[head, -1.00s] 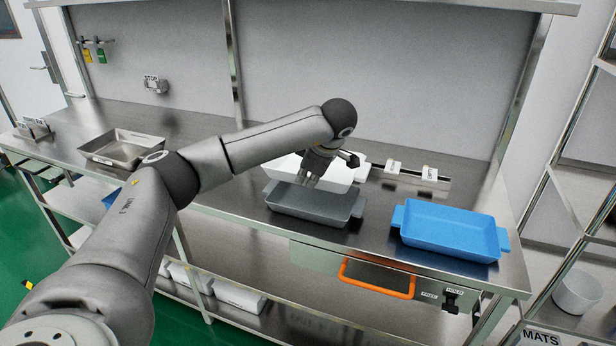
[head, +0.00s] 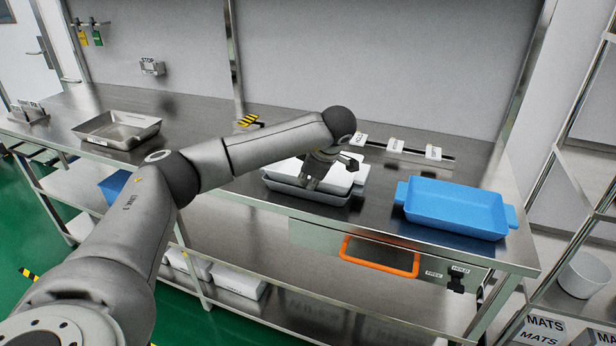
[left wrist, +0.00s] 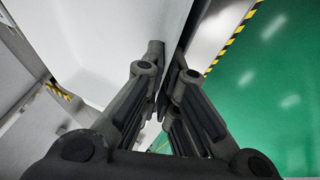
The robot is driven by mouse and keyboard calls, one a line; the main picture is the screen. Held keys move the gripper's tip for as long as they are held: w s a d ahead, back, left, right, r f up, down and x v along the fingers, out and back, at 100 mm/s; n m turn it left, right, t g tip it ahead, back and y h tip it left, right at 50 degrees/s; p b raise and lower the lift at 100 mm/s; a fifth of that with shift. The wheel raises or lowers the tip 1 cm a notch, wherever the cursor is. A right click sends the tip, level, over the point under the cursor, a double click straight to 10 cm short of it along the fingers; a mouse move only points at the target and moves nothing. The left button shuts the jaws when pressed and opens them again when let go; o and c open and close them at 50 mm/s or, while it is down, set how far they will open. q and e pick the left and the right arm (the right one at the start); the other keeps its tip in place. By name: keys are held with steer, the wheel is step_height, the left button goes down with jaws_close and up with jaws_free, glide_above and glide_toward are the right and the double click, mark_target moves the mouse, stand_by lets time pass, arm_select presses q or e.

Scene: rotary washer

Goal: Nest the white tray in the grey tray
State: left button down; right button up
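The white tray (head: 345,173) is over the grey tray (head: 305,192) on the steel bench in the head view. Its near side lies within or just above the grey tray's rim; I cannot tell if it is fully seated. My left gripper (head: 308,183) points down at the white tray's near wall. In the left wrist view, the fingers (left wrist: 168,62) are close together on the white tray's wall (left wrist: 178,28), with its pale inside (left wrist: 90,40) to the left. The arm and gripper hide part of both trays. My right gripper is not in view.
A blue tray (head: 455,208) stands on the bench to the right. A steel tray (head: 117,130) stands at the far left. An orange handle (head: 380,257) is below the bench's front edge. Small signs (head: 396,145) stand along the back. The bench between the grey and blue trays is clear.

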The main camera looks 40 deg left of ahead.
arm_select(q)
steer(key=shift+s+f, duration=0.1)
steer(key=shift+f, duration=0.1)
steer(key=c, duration=1.6)
jaws_free()
steer(key=shift+o, duration=0.2)
steer(key=shift+s+d, duration=0.1)
steer(key=shift+f, duration=0.1)
steer(key=v, duration=1.2)
steer(key=shift+r, duration=0.3)
